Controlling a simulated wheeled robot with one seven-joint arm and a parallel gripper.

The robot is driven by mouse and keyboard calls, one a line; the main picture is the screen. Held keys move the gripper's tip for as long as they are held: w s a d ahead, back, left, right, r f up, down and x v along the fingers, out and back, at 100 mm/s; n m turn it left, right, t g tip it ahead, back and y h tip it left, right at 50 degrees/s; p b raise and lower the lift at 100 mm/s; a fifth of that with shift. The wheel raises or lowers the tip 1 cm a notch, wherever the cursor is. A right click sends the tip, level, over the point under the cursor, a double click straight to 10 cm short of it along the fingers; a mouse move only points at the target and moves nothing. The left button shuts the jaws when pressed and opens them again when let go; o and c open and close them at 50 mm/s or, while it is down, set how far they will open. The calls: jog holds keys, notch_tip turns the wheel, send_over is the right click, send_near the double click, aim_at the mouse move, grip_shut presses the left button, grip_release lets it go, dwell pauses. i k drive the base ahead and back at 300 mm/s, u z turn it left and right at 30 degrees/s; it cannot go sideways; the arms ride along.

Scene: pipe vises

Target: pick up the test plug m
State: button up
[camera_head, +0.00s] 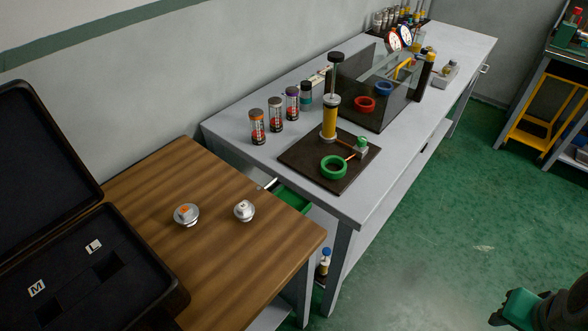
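Two metal plugs stand apart on the wooden table. The larger, wider plug (186,214) has an orange mark on top. The smaller plug (244,210) stands to its right, with a small dark mark on its pale top. The marks are too small to read, so I cannot tell which is test plug m. An open black case (172,305) at the left has slots labelled M (37,288) and L (94,246). My gripper (508,312), green and dark, appears partly cut off at the lower right, far from both plugs. Its fingers are not clear.
The wooden table (255,262) is bare around the plugs. Behind it, a grey bench (372,205) carries a black plate with a yellow pump (329,118) and green ring, several cans, and a clear-walled box. Green floor lies open at the right.

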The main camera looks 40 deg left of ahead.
aim_at(244, 211)
jog(key=i, duration=1.35)
jog(key=u, duration=5.15)
jog(key=i, duration=0.5)
